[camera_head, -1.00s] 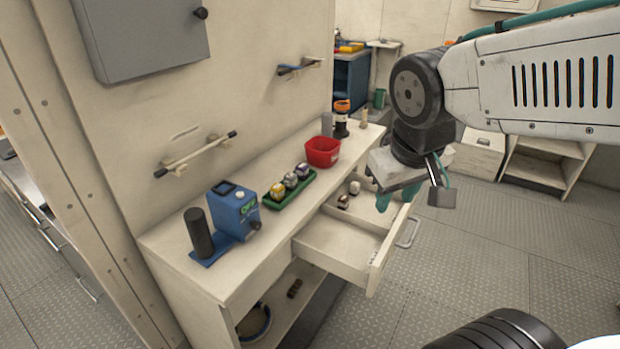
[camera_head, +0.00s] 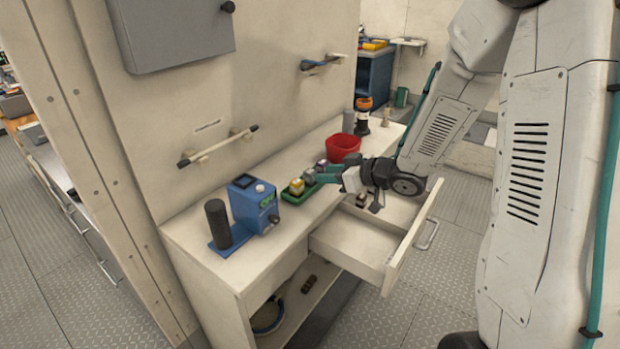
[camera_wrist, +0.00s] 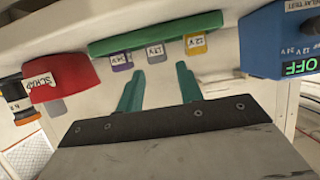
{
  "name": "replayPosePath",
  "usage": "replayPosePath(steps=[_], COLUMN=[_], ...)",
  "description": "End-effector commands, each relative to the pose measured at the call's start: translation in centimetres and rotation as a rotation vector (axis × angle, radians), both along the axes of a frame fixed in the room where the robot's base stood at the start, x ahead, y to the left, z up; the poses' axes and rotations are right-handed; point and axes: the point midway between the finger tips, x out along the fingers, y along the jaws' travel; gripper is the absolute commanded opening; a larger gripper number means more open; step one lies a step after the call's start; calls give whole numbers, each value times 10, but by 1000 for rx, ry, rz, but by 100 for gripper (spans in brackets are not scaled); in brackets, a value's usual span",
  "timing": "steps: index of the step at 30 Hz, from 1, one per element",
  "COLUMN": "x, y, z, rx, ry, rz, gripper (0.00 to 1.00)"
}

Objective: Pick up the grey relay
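The grey relay (camera_wrist: 156,53) is the middle one of three in the green tray (camera_wrist: 110,46), between a purple-labelled relay (camera_wrist: 121,61) and a yellow-labelled relay (camera_wrist: 195,44). In the head view, the grey relay (camera_head: 309,176) sits just behind the yellow one, close to my fingertips. My gripper (camera_wrist: 158,68) is open, its teal fingers apart with nothing between them. The grey relay lies ahead of the gap between them. In the head view my gripper (camera_head: 325,173) reaches in from the right over the bench front and partly hides the tray.
A red scrap bin (camera_head: 342,147) stands behind the tray, and a blue tester (camera_head: 252,205) with a black cylinder (camera_head: 217,224) in front. The open drawer (camera_head: 398,254) juts out below my arm, with a dark relay inside. A wall rail (camera_head: 219,146) runs above the bench.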

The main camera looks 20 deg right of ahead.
Motion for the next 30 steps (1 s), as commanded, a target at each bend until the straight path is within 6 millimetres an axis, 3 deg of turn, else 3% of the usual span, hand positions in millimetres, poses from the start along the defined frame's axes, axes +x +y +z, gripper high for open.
replayPosePath(steps=[15,23,27,30], x=[49,53,53,52], y=[32,34,34,34], z=[-24,-25,-25,-25], rx=[-2,-2,-3,-2], ry=[1,0,0,0], rz=[0,-2,-2,-2], gripper=[36,36,3,3])
